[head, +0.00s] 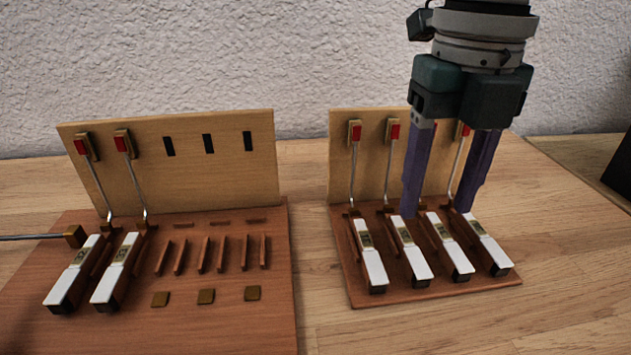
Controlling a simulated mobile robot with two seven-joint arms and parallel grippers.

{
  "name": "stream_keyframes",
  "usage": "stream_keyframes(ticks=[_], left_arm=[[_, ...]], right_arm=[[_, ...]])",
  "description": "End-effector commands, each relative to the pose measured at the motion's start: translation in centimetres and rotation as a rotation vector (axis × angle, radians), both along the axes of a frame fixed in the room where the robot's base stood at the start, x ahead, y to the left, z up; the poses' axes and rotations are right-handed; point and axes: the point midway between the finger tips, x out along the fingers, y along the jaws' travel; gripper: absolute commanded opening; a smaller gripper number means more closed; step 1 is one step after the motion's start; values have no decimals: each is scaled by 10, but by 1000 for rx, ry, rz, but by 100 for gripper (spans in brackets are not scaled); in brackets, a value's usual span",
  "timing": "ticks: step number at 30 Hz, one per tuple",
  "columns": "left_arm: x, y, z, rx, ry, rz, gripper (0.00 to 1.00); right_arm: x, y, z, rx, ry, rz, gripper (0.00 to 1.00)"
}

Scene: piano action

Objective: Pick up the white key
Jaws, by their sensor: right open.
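Several white keys sit in a row on the right wooden board: a leftmost one (370,265), a second (411,256), a third (449,254) and a rightmost one (488,250). Each has a brass-coloured label plate and a dark front end. Two more white keys, (73,279) and (117,275), sit on the left board. My right gripper (437,212) points down over the right board, open, with nothing seen between its purple fingers. Its fingertips are near the back ends of the middle keys; whether they touch anything is unclear. My left gripper is out of view.
The left board (220,325) has empty slots, upright brown dividers and brass-coloured pads. Its upright panel (195,180) and the right one (342,130) carry red-tipped hammers on thin rods. A metal rod with a brown block (75,237) enters from the left. Table (570,310) is clear at front right.

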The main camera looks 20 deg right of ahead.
Motion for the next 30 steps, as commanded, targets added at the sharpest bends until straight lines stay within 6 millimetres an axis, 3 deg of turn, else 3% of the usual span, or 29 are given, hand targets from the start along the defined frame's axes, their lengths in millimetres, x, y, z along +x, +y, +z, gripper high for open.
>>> stream_keyframes(ticks=[18,26,30], left_arm=[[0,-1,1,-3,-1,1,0],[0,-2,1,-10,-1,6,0],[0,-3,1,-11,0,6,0]], right_arm=[[-4,6,-79,6,3,4,59],[-4,6,-82,6,1,6,59],[-4,6,-82,6,1,6,44]])
